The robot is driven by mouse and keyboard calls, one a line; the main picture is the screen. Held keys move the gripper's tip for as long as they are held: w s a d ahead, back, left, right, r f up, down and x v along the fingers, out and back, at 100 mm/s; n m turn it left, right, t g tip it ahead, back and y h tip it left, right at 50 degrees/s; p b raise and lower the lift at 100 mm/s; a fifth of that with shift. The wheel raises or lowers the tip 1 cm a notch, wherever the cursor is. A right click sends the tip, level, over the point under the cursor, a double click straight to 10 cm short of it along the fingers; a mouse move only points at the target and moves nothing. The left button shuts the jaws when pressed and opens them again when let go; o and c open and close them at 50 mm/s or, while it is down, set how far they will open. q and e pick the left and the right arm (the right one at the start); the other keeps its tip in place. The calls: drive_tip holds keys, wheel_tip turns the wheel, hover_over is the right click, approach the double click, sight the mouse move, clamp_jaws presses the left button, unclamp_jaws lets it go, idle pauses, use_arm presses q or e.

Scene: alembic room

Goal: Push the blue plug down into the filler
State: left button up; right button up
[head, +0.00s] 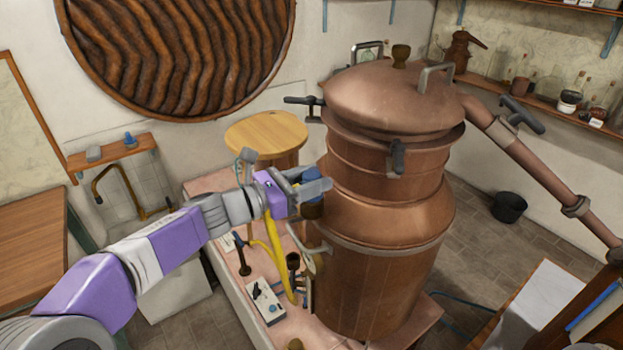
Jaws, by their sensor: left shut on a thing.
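My left gripper (318,187) reaches in from the left to the near left side of the copper still (385,230). It is shut on the blue plug (312,175), which shows only partly between and behind the fingers. A dark brown filler cup (312,211) shows just below the fingers, beside the still's body. The plug is above or at the cup's mouth; the fingers hide whether it touches or enters it. My right gripper is not in view.
A yellow pipe (273,255) and a small control box (266,300) are below my left arm, on the pinkish base (222,182). A black bucket (509,207) sits on the floor at right.

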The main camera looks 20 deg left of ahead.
use_arm(q)
drive_tip(key=shift+f, duration=0.3)
idle(0.7)
drive_tip(key=o, duration=1.2)
drive_tip(key=v, duration=0.7)
drive_tip(key=shift+s+a+b, duration=0.15)
drive_tip(key=shift+s+b, duration=0.15)
drive_tip(key=shift+b, duration=0.1)
